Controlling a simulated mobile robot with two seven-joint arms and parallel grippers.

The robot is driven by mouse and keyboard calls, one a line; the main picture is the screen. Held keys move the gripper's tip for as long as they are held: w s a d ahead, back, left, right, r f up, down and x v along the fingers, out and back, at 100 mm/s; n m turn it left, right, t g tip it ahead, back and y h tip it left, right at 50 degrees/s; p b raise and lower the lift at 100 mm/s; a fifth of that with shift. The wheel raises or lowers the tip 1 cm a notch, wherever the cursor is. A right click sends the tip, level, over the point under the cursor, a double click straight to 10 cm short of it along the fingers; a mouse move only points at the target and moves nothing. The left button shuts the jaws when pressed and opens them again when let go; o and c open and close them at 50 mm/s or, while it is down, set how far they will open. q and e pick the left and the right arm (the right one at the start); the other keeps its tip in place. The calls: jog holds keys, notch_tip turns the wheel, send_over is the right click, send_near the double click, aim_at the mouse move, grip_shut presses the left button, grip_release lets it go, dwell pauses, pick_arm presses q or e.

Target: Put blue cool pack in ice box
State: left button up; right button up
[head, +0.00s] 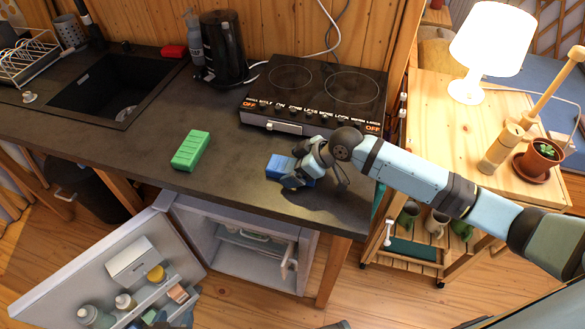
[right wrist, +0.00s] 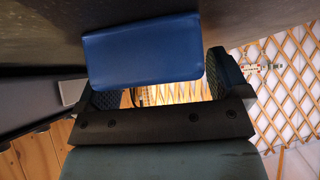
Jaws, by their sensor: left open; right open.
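The blue cool pack (head: 278,166) lies on the dark counter near its front edge, below the stove. My right gripper (head: 305,176) is open at the pack. In the right wrist view the blue pack (right wrist: 140,50) shows between the two spread fingers; whether they touch it I cannot tell. The ice box (head: 247,268), a small white fridge under the counter, has its door (head: 55,290) swung open to the left. What looks like my left gripper (head: 182,317) is cut off at the bottom edge, low by the door, with no pack visible in it.
A green block (head: 191,150) lies on the counter to the left. The stove (head: 315,90), black kettle (head: 224,50) and sink (head: 115,88) are behind. The open door holds several containers. A wooden side table (head: 440,110) with a lamp (head: 490,45) stands right.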

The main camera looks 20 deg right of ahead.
jog(key=shift+c, duration=0.2)
jog(key=c, duration=1.2)
jog(key=shift+o, duration=0.2)
notch_tip(320, 180, up, 20)
jog(key=s+d+f+m+t+h+p, duration=0.2)
jog(key=s+d+m+t+h+p, duration=0.2)
jog(key=s+d+m+h+p, duration=0.3)
jog(key=s+m, duration=0.1)
jog(key=m, duration=0.3)
jog(key=shift+s+d+f+p, duration=0.2)
jog(key=shift+s+f+p, duration=0.1)
jog(key=shift+s, duration=0.05)
